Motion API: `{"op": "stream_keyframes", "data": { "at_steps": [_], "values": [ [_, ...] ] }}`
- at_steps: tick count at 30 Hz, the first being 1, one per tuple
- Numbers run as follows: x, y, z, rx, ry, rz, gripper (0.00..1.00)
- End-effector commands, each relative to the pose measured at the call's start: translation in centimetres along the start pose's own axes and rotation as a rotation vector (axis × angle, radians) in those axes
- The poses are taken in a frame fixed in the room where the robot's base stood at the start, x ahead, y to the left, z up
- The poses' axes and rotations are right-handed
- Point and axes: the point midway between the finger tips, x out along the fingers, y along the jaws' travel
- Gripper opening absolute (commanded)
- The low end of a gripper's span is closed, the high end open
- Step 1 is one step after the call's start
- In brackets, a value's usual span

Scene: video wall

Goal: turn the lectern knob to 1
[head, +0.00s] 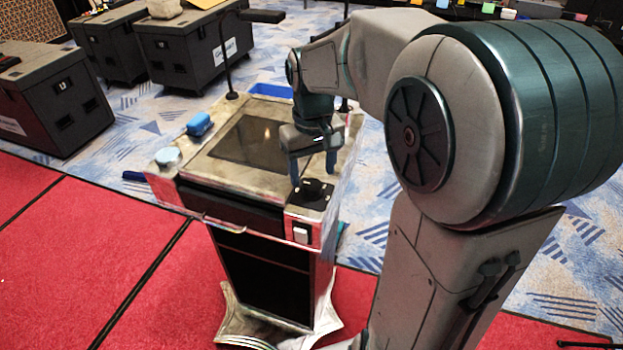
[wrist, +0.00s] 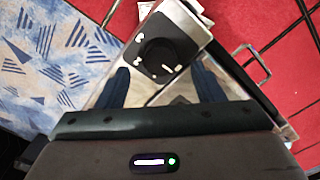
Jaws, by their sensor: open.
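The lectern (head: 215,165) stands in the middle of the head view with a worn top and a dark inset screen. The black lectern knob (head: 314,187) sits on a dark plate at the top's right front corner. In the wrist view the round knob (wrist: 161,57) lies beyond my fingertips, with small white marks around it. The number it points to is too small to read. My gripper (head: 313,178) is open above the lectern top, close to the knob. In the wrist view its two blue fingers (wrist: 160,78) are apart, with nothing between them.
A blue object (head: 199,124) and a pale round item (head: 168,156) lie on the lectern's left side. A white rocker switch (head: 301,233) is on the front face below the knob. A thin microphone stem (head: 226,60) rises at the back. Dark cases (head: 190,48) stand behind left.

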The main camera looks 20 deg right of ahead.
Motion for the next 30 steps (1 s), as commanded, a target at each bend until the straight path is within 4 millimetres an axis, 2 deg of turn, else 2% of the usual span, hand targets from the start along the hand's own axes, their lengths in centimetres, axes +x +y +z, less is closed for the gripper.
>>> {"op": "stream_keyframes", "data": {
  "at_steps": [3,6,18,19,23,24,30],
  "values": [
    [1.9,0.0,0.1,0.001,-0.003,-0.002,0.61],
    [2.9,0.0,0.0,0.001,-0.002,-0.001,0.61],
    [3.7,0.0,0.0,0.001,0.001,0.000,0.61],
    [3.7,0.0,0.0,0.001,0.001,0.000,0.56],
    [3.7,0.0,0.0,0.001,0.001,0.000,0.20],
    [3.7,0.0,0.0,0.001,0.001,0.000,0.17],
    [3.7,0.0,0.0,0.009,0.001,0.000,0.17]
  ]
}}
